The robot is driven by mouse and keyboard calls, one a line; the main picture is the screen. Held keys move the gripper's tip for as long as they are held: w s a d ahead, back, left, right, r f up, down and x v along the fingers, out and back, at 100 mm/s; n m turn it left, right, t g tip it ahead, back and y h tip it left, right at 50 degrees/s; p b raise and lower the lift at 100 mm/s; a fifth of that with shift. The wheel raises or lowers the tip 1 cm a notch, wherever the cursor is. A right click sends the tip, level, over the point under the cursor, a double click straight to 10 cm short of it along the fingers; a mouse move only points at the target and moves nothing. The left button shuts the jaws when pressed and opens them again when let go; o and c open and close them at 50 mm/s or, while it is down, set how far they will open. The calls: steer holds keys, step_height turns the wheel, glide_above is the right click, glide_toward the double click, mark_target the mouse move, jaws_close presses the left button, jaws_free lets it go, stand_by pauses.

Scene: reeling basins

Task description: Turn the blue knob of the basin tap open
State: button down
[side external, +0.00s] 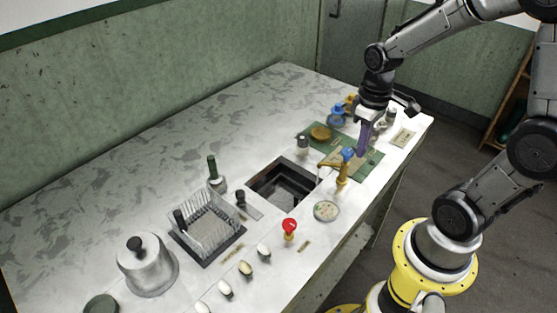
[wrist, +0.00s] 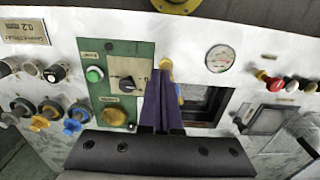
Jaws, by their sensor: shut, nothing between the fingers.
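The brass basin tap (side external: 342,175) stands at the right edge of the dark square basin (side external: 283,184) in the side view. Its blue knob (side external: 347,154) is on top. My gripper (side external: 361,153) has purple fingers, shut and empty, pointing down just right of and close to the knob; I cannot tell if they touch it. In the wrist view my gripper (wrist: 158,76) covers most of the tap; a brass part (wrist: 166,65) shows beyond the fingertips. The blue knob is mostly hidden there. The basin (wrist: 205,104) shows to the right of the fingers.
A green panel (wrist: 116,52) with a black dial and green button lies beside the tap. Other blue and brass knobs (side external: 337,115) stand at the far end. A round gauge (side external: 326,210) and a red knob (side external: 290,228) are nearer. A wire rack (side external: 207,225) stands left of the basin.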

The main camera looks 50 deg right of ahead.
steer(key=shift+r, duration=2.95)
step_height(320, 180, down, 6)
steer(key=a, duration=0.1)
steer(key=shift+a, duration=0.4)
steer(key=shift+s, duration=0.1)
steer(key=shift+w, duration=0.4)
